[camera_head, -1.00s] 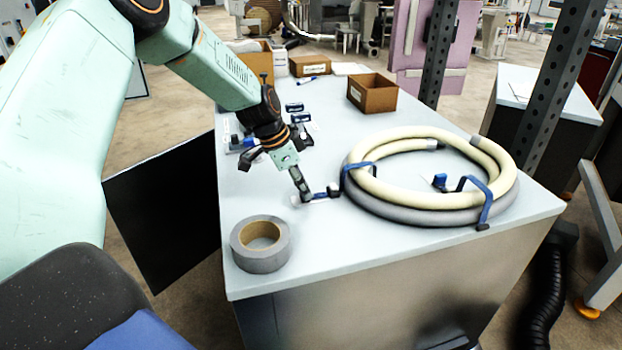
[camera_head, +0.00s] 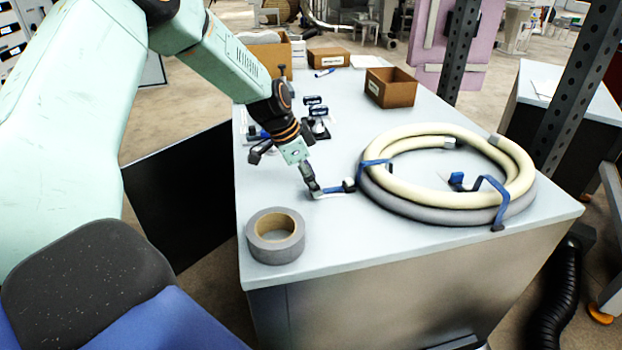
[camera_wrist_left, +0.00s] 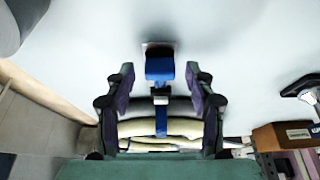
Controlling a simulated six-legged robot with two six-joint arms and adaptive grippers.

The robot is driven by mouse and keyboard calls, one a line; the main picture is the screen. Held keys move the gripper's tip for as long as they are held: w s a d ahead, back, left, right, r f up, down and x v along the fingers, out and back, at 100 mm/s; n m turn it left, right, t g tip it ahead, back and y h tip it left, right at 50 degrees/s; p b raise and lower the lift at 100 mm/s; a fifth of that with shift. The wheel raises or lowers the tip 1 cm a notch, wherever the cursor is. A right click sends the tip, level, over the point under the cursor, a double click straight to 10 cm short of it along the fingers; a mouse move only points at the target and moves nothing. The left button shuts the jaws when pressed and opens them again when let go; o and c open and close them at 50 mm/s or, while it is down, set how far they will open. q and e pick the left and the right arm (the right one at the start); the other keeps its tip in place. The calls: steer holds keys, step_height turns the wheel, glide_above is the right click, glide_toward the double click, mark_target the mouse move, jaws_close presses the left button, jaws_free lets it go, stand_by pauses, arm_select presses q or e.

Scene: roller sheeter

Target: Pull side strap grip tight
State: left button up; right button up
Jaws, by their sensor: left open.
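A coil of cream and grey hose (camera_head: 400,182) lies on the table, with blue straps around its left and right sides. The left side strap (camera_head: 375,163) runs out from the coil to a tail with a blue grip (camera_head: 331,190) low over the tabletop. My left gripper (camera_head: 312,188) reaches down at this tail, left of the coil. In the left wrist view my left gripper (camera_wrist_left: 162,92) is open, a finger on each side of the strap. The blue grip (camera_wrist_left: 160,68) shows between and just beyond the fingertips, apart from both. The right strap (camera_head: 490,195) has its own blue end. My right gripper is out of view.
A grey tape roll (camera_head: 275,248) stands near the table's front left corner. Cardboard boxes (camera_head: 390,90) and small blue-and-black items (camera_head: 318,118) lie farther back. A perforated post (camera_head: 565,95) rises behind the coil. The front middle of the tabletop (camera_head: 345,235) is clear.

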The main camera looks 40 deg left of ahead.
arm_select(q)
steer(key=v, duration=1.2)
stand_by(0.4)
